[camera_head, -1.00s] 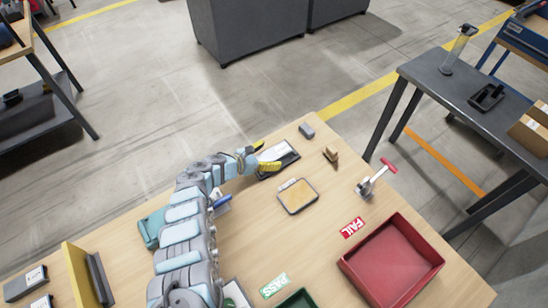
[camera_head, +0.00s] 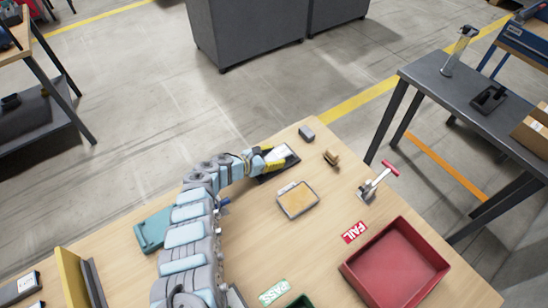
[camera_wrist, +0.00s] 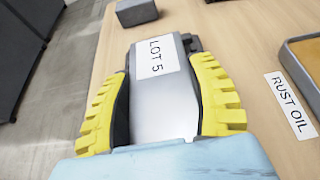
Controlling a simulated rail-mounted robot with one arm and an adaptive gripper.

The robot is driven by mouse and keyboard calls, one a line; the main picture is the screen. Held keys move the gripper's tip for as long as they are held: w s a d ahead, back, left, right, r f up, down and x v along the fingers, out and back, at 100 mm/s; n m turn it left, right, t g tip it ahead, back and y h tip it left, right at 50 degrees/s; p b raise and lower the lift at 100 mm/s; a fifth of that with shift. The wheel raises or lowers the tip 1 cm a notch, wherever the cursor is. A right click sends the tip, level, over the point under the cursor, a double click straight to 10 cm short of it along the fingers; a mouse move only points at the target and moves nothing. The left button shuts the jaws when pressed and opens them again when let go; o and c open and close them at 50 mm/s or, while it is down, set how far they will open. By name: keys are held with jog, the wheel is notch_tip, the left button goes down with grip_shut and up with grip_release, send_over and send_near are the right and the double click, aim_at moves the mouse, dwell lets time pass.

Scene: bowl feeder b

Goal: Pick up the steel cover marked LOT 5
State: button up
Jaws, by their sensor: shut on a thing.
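The steel cover (camera_wrist: 165,108) is a flat grey plate with a white label reading LOT 5, seen close up in the wrist view. My gripper (camera_wrist: 165,95) has yellow ribbed fingers on both sides of the cover, shut on its edges. In the head view my gripper (camera_head: 268,158) is at the far edge of the wooden table, over a dark-rimmed holder (camera_head: 286,168). The cover (camera_head: 277,154) shows there as a pale patch between the fingers. I cannot tell whether the cover is lifted clear of what lies under it.
A tray labelled RUST OIL (camera_wrist: 289,106) lies right of the gripper. A grey block (camera_head: 306,133), a small brown piece (camera_head: 331,158), a red-handled clamp (camera_head: 375,185) and a red bin (camera_head: 396,264) are on the table (camera_head: 262,240). A teal case (camera_head: 153,230) lies left of my arm.

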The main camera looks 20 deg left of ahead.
aim_at(275, 156)
jog(key=shift+r, duration=0.1)
notch_tip(275, 156, up, 4)
jog(key=p, duration=0.3)
jog(key=s+d+r+p, duration=0.3)
jog(key=s+r+p, duration=0.5)
jog(key=s+p, duration=0.5)
jog(key=shift+s+d+r+p, duration=0.25)
jog(key=shift+d+r+p, duration=0.1)
jog(key=shift+p, duration=0.9)
